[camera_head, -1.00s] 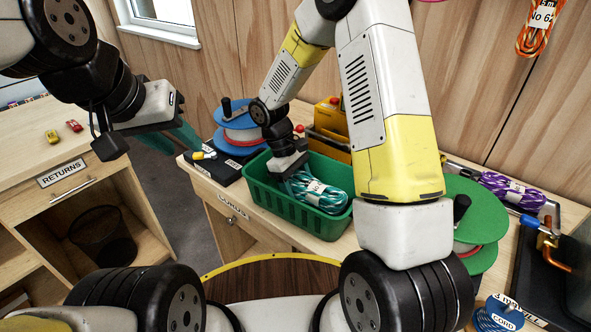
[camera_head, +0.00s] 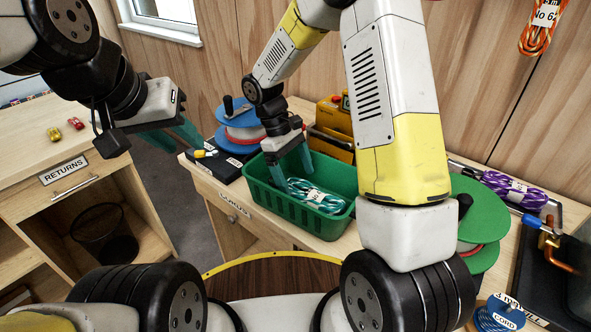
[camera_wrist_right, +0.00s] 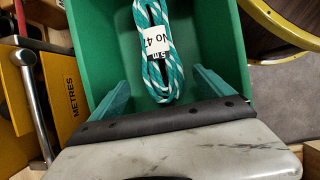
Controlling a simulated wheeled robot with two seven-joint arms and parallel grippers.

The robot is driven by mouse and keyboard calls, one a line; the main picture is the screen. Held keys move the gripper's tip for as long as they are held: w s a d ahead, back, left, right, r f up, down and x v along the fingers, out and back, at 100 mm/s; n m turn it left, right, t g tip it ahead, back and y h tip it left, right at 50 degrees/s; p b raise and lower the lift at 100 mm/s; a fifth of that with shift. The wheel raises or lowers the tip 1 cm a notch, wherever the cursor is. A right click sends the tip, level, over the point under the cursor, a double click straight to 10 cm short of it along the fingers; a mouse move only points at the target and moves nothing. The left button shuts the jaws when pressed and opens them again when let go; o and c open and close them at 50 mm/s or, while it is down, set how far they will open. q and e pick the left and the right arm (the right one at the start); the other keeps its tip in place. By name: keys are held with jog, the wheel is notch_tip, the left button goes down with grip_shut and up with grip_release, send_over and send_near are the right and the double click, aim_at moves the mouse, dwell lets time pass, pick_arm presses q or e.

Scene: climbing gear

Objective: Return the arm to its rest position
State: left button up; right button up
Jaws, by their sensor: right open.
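My right gripper (camera_head: 291,161) is over the left part of the green crate (camera_head: 290,215), open and empty, its teal fingers pointing down. A teal and white coiled cord (camera_head: 318,197) with a white label lies in the crate, to the right of the fingers. In the right wrist view the cord (camera_wrist_right: 155,50) lies beyond and between the two spread fingers (camera_wrist_right: 160,92), apart from them. My left gripper (camera_head: 183,138) hangs over the floor gap left of the bench, with its teal fingers partly seen; I cannot tell how far apart they are.
A blue cord reel (camera_head: 233,107) and a yellow box (camera_head: 330,115) stand behind the crate. A green reel (camera_head: 482,215) and a purple cord (camera_head: 513,189) are on the right. The returns counter (camera_head: 40,150) is at left, with a wire bin (camera_head: 103,235) inside.

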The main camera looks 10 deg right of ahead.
jog(key=shift+v, duration=1.3)
jog(key=shift+d+r, duration=0.15)
jog(key=shift+r, duration=0.15)
jog(key=s+d+r+m+t+y, duration=0.2)
jog(key=s+d+r+m+t, duration=0.2)
jog(key=s+r, duration=0.4)
jog(key=s+d+r+m+t+y, duration=0.3)
jog(key=s+r, duration=0.5)
jog(key=r, duration=0.3)
jog(key=shift+d+r+m+t+y, duration=0.3)
jog(key=shift+d+r+m+t, duration=0.15)
jog(key=shift+m+t, duration=0.65)
